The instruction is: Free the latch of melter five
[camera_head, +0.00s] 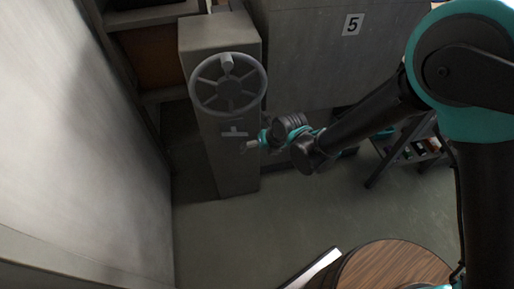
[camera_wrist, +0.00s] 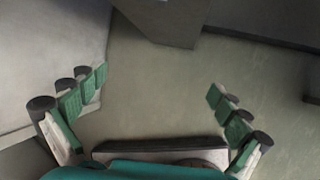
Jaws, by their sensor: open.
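Melter five (camera_head: 310,70) is a large grey cabinet with a "5" plate (camera_head: 352,24) at the top of the head view. A grey pedestal (camera_head: 222,165) stands at its left and carries a spoked handwheel (camera_head: 228,84). Below the wheel is a small pale T-shaped handle (camera_head: 235,132), which looks like the latch. My gripper (camera_head: 248,146) is just below and right of this handle; I cannot tell if they touch. In the wrist view my gripper (camera_wrist: 158,84) is open, with only floor between its green-padded fingers. The handle does not show there.
A pale wall or panel (camera_head: 80,140) fills the left. A round wooden table (camera_head: 390,268) stands at the bottom, and a low rack (camera_head: 408,150) at the right. The floor (camera_head: 250,225) between is clear. The pedestal's lower part (camera_wrist: 165,18) shows at the wrist view's top.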

